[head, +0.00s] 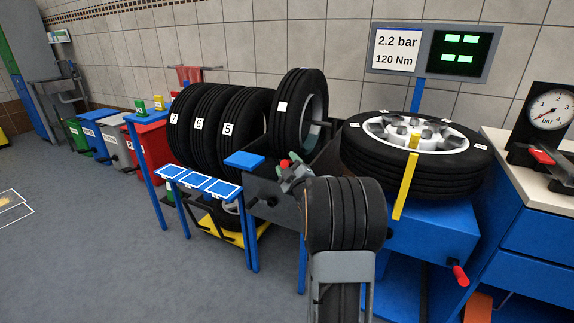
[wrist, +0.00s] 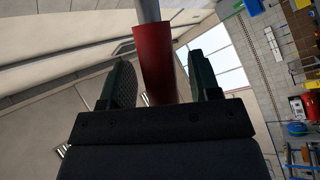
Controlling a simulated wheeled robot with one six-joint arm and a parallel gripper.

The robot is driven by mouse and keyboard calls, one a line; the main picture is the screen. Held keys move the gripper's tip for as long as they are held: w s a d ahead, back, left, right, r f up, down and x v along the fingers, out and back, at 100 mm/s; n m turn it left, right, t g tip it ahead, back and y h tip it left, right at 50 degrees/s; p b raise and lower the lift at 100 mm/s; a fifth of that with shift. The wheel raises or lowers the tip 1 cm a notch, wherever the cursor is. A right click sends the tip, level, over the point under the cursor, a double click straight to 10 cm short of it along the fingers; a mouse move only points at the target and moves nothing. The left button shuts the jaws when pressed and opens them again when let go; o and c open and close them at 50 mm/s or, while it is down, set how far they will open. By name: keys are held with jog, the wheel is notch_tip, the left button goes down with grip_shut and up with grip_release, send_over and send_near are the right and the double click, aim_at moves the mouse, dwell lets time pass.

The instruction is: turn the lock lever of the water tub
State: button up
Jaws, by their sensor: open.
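The water tub (head: 262,188) is a dark box on blue legs, with a tyre (head: 291,110) standing upright at it. In the wrist view, a red grip (wrist: 153,62) on a grey rod (wrist: 148,10), seemingly the lock lever, lies between the two dark green jaws of my gripper (wrist: 160,75). The jaws are open, with a gap on each side of the red grip. In the head view my gripper (head: 291,167) is at the tub's front, with a small red piece (head: 284,163) at its tips. My arm hides part of the tub.
A wheel (head: 400,172) lies flat on a blue machine at the right, with a yellow arm (head: 406,180) across it. Tyres numbered 7, 6 and 5 (head: 228,128) stand on a rack at the left. A blue-topped stand (head: 200,184) is in front. Open floor lies at the left.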

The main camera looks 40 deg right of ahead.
jog(key=shift+w+r, duration=0.1)
jog(key=shift+w, duration=0.15)
grip_shut()
dwell(0.5)
